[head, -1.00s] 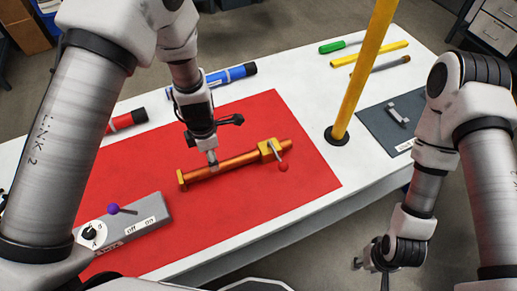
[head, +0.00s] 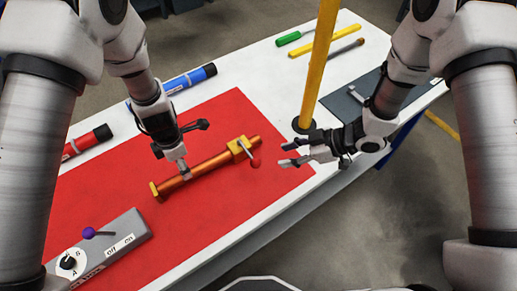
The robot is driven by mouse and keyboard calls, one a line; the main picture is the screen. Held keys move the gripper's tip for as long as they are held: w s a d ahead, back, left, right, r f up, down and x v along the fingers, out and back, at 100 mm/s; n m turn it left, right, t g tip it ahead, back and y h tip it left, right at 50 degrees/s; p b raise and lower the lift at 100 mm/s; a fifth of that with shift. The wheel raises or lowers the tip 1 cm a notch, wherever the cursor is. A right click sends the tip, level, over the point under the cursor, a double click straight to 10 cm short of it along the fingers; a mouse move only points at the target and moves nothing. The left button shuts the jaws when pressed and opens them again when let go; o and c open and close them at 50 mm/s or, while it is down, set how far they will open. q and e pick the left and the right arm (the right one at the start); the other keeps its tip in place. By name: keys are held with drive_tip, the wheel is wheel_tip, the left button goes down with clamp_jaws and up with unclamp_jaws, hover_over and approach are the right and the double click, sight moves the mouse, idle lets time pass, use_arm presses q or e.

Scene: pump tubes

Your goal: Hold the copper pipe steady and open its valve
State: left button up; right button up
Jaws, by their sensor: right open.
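The copper pipe (head: 212,165) lies on the red mat (head: 110,210), slanting up to the right, with a brass collar at its lower left end. Its valve (head: 239,149) is a brass block near the right end, with a thin lever ending in a red ball (head: 255,162). My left gripper (head: 183,169) is down on the pipe's middle and looks closed around it; its far finger is hidden. My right gripper (head: 285,154) is open and empty, right of the red ball and apart from it, fingers pointing left.
A yellow post (head: 319,65) stands on the table just behind my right gripper. A grey switch box (head: 125,238) with a purple-knobbed lever sits at the front left. Blue and red tubes, tools and a dark mat (head: 345,104) lie farther back.

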sight(209, 165)
use_arm(q)
wheel_tip(209, 165, down, 7)
drive_tip(key=shift+f, duration=0.2)
clamp_jaws()
use_arm(e)
drive_tip(key=shift+f, duration=0.1)
clamp_jaws()
wheel_tip(209, 165, up, 4)
drive_tip(key=w+a+n+y, duration=0.2)
drive_tip(key=a+n+y, duration=0.15)
drive_tip(key=n, duration=1.35)
drive_tip(key=s+d+f+n+y, duration=0.1)
drive_tip(key=s+f, duration=0.1)
drive_tip(key=f, duration=0.1)
drive_tip(key=s+d+f+n+y, duration=0.1)
drive_tip(key=s+f, duration=0.2)
drive_tip(key=f, duration=0.1)
drive_tip(key=s+d+f+n+y, duration=0.1)
drive_tip(key=s+f+n, duration=0.1)
drive_tip(key=f, duration=0.2)
drive_tip(key=shift+s+d+f+y, duration=0.15)
drive_tip(key=shift+s+d+y, duration=0.1)
drive_tip(key=shift+d, duration=0.15)
drive_tip(key=shift+s+f, duration=0.25)
